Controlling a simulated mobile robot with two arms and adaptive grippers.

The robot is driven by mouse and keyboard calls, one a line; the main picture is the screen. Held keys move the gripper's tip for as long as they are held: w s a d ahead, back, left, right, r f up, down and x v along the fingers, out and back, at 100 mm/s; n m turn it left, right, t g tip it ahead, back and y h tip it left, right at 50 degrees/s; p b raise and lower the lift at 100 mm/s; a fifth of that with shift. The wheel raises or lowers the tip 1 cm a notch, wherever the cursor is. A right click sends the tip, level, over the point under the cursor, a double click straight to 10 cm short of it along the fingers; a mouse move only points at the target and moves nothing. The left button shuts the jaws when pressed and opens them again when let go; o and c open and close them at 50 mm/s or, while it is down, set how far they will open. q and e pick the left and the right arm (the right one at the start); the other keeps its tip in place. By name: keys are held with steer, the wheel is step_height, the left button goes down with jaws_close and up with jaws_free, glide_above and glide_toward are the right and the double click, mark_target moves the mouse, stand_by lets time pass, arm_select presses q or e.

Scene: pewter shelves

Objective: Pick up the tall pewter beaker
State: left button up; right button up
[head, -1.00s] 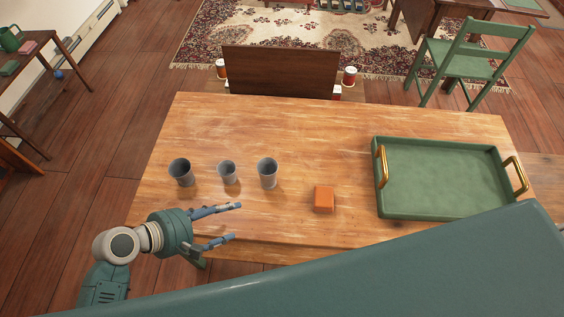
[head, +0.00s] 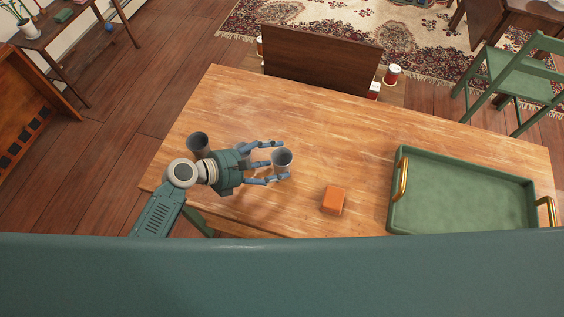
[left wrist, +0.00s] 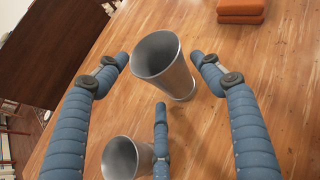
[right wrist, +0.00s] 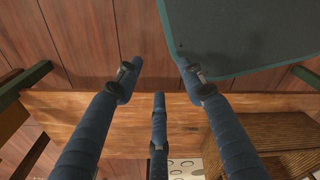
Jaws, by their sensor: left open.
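The tall pewter beaker (head: 282,159), the rightmost of three, stands upright on the wooden table. My left gripper (head: 279,161) is open, with its fingers reaching either side of this beaker. In the left wrist view the tall beaker (left wrist: 168,64) is between the spread fingertips, with its open mouth towards the camera; I cannot tell whether any finger touches it. A shorter beaker (head: 243,150) is partly hidden by the left hand; one beaker also shows low in the left wrist view (left wrist: 122,158). Another beaker (head: 198,143) stands left. My right gripper (right wrist: 157,76) is open and empty.
An orange block (head: 334,200) lies right of the tall beaker. A green tray (head: 465,159) with gold handles is at the table's right. The table between beakers and chair is clear.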

arm_select(q)
steer(key=shift+x, duration=1.45)
steer(key=shift+a, duration=0.1)
steer(key=c, duration=1)
arm_select(e)
steer(key=shift+w+a+r, duration=0.1)
steer(key=shift+w+a, duration=0.1)
steer(key=shift+a, duration=0.4)
arm_select(q)
steer(key=shift+r, duration=0.15)
arm_select(e)
steer(key=shift+d, duration=0.3)
